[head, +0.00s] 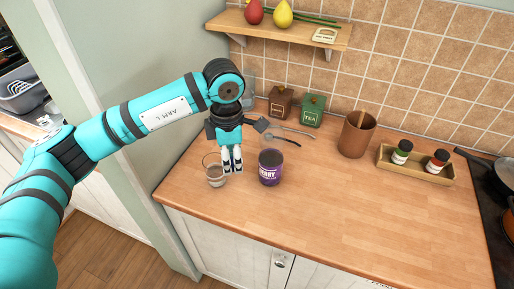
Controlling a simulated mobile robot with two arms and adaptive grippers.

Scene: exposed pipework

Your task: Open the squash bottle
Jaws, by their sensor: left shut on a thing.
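A purple squash bottle (270,172) with a white "BERRY" label stands upright on the wooden counter, its top looking dark. My left gripper (232,168) reaches down just left of the bottle, with a small gap between them. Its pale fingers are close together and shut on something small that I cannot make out. A clear glass (215,173) stands just left of the fingertips; whether they touch it I cannot tell. No separate cap can be made out on the bottle. My right gripper is not in view.
Behind lie dark utensils (284,138), a brown canister (281,101) and a green tea canister (311,111). A brown pot (356,135) and a wooden tray (416,165) with two small jars stand right. The counter's front right is clear.

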